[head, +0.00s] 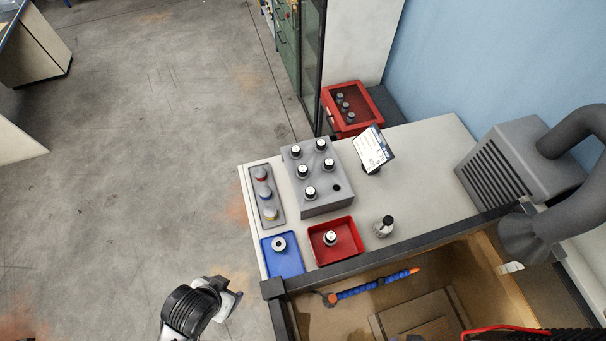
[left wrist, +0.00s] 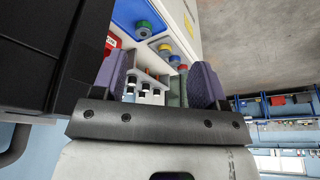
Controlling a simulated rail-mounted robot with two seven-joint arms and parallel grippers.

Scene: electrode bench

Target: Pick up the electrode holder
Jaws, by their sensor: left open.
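Small electrode holders with dark tops and pale collars stand in a grey block (head: 325,197) on the bench. One like them (head: 330,238) stands in a red tray (head: 351,252), and a grey piece with a black top (head: 385,226) stands on the bench to its right. I cannot tell which one the task means. My left gripper (head: 224,292) is left of the bench's front corner, apart from everything. In the left wrist view its two purple-grey fingers (left wrist: 158,78) are open and empty, with several black-and-white holders (left wrist: 145,91) visible beyond them. My right gripper is not in view.
A blue tray (head: 287,264) holds a grey ring. A grey strip (head: 278,210) carries red, blue and yellow pieces. A tilted label card (head: 372,149), a red box (head: 352,122) and a blue hose (head: 372,285) in the sunken tank are nearby.

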